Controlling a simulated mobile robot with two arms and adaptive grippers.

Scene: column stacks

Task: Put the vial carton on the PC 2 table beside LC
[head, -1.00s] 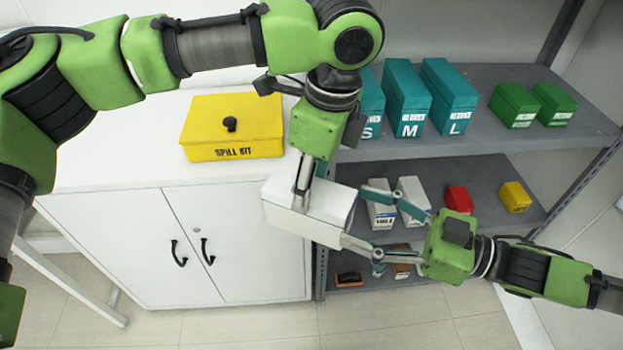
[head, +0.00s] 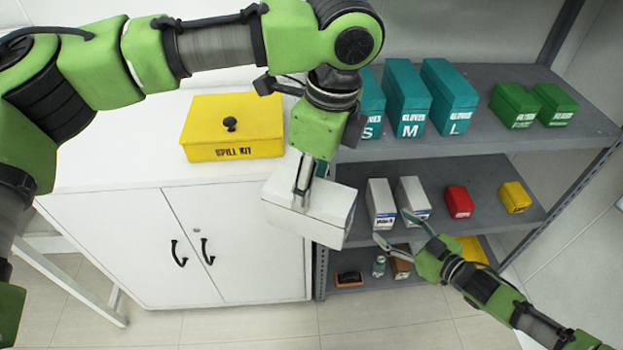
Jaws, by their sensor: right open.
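A white carton (head: 325,215) with no readable label hangs tilted in front of the white cabinet and the shelf rack. My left gripper (head: 303,188) comes down from above and is shut on the carton, with its fingers at the top left part. My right gripper (head: 391,226) is open and empty, to the right of the carton and apart from it, in front of the middle shelf. I cannot make out a PC 2 table or anything marked LC.
A white cabinet (head: 150,240) bears a yellow spill kit (head: 232,130). The grey rack's top shelf (head: 480,110) holds teal glove boxes (head: 405,98) and green boxes (head: 515,105). Two pale cartons (head: 380,203), a red box (head: 459,202) and a yellow box (head: 515,197) stand below.

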